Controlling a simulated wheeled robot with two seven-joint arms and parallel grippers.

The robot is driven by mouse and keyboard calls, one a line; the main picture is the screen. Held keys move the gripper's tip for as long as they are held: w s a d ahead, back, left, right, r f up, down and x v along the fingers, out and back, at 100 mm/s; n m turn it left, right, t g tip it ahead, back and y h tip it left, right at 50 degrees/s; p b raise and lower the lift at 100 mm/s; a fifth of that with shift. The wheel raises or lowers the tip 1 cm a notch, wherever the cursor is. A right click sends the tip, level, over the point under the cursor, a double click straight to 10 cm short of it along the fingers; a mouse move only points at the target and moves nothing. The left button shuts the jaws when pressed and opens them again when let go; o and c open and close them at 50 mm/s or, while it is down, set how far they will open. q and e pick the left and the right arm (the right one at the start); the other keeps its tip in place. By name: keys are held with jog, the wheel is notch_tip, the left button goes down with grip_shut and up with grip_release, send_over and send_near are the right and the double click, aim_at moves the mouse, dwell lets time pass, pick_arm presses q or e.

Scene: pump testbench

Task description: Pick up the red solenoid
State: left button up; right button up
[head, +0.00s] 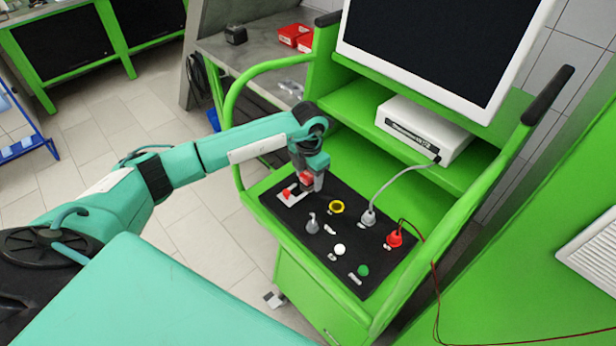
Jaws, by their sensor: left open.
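Two red parts show on the black panel (305,253) of the green bench. One small red part (287,194) is at the panel's far left corner, and more red shows at my left gripper (309,186). The other red part (394,239), with thin red and black wires, sits upright at the panel's right side. I cannot tell for certain which one is the solenoid. My left gripper is open, pointing down at the left corner, with its fingers close around or beside the red there. Contact is unclear. My right gripper is out of view.
A yellow ring (337,207), grey plug with cable (369,217), grey knob (312,224), white button (340,249) and green button (363,271) share the panel. A white box (420,130) and monitor (440,45) stand behind. A green rail (232,110) curves beside my arm.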

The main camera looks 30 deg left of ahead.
aim_at(308, 174)
pick_arm(q)
jog(key=shift+c, duration=0.3)
jog(key=c, duration=1.1)
jog(key=shift+c, duration=0.2)
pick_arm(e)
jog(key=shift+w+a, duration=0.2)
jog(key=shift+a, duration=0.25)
pick_arm(q)
jog(key=shift+r, duration=0.15)
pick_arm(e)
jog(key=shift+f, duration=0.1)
pick_arm(q)
jog(key=shift+w+r+b, duration=0.1)
jog(key=shift+r+b, duration=0.35)
jog(key=shift+r, duration=0.15)
notch_tip(308, 174, up, 18)
jog(key=b, duration=0.5)
jog(key=shift+r+b, duration=0.2)
jog(key=shift+b, duration=0.15)
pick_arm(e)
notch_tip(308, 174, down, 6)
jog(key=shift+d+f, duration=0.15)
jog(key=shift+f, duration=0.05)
